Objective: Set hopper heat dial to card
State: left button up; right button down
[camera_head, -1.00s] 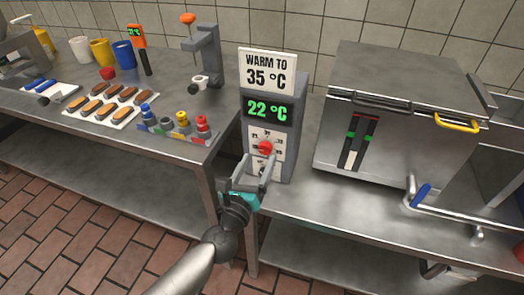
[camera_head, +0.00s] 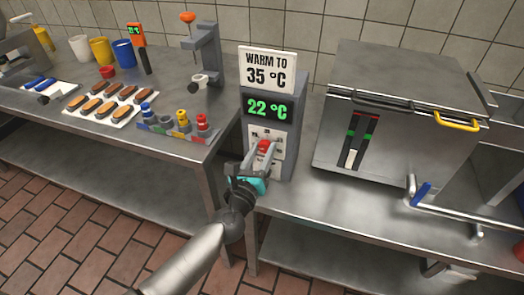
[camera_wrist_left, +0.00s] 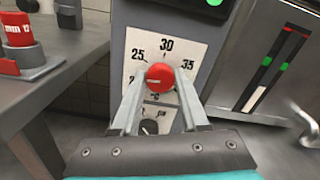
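The red round heat dial (camera_head: 263,146) sits on the white scale plate of the grey hopper control post (camera_head: 285,128). In the left wrist view the dial (camera_wrist_left: 160,76) has 25, 30 and 35 printed around it. The white card (camera_head: 268,70) above reads "WARM TO 35 °C". The green display (camera_head: 267,109) reads 22 °C. My left gripper (camera_head: 264,149) has its fingertips on either side of the dial, seemingly against it; they also flank it in the left wrist view (camera_wrist_left: 161,85). The dial's pointer is not clear. My right gripper is not in view.
A dark knob (camera_wrist_left: 150,127) sits below the dial between my fingers. A steel hopper box (camera_head: 420,110) stands to the right.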

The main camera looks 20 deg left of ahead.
pick_arm(q)
grip_shut()
